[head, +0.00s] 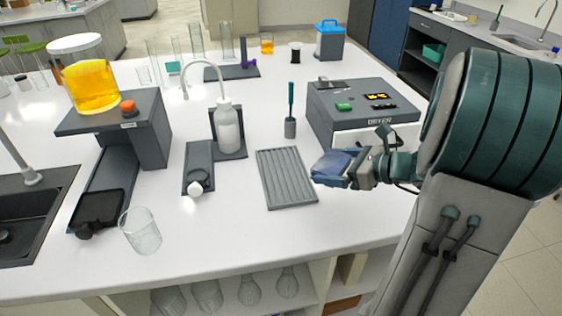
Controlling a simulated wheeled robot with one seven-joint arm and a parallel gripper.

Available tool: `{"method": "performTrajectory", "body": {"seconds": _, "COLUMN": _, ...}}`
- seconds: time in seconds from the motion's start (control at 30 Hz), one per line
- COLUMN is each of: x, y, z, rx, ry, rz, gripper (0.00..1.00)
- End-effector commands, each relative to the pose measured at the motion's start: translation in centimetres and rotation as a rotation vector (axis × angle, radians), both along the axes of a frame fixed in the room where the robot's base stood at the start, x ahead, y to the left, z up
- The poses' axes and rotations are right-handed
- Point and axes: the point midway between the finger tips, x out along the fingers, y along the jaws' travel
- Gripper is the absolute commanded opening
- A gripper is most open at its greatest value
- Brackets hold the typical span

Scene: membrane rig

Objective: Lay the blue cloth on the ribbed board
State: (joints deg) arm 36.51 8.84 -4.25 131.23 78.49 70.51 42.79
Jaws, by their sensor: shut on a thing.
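The blue cloth (331,164) is bunched at the tip of my gripper (340,177), right of the ribbed board. My gripper is shut on the cloth and holds it in front of the dryer; its exact height above the bench is hard to tell. The ribbed board (286,178) is a grey rectangle with raised lengthwise ribs, lying flat on the white bench. Its top is bare. The fingers are partly hidden by the cloth.
The grey dryer (361,112) stands behind my gripper. A green-handled brush in a holder (290,127) stands behind the board. A wash bottle (228,130) and a small grey stand (198,168) are to its left. A glass beaker (140,232) is near the front edge.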

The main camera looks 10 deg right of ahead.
Motion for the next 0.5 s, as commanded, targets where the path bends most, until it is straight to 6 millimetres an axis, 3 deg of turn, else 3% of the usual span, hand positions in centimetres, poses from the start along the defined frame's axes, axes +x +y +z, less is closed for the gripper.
{"method": "performTrajectory", "body": {"seconds": 0.17, "x": 1.5, "y": 1.9, "z": -1.5, "rx": 0.008, "ry": -0.001, "rz": 0.007, "gripper": 0.69}}
{"method": "performTrajectory", "body": {"seconds": 0.5, "x": 6.5, "y": 7.4, "z": -5.9, "rx": 0.007, "ry": 0.001, "rz": 0.005, "gripper": 0.69}}
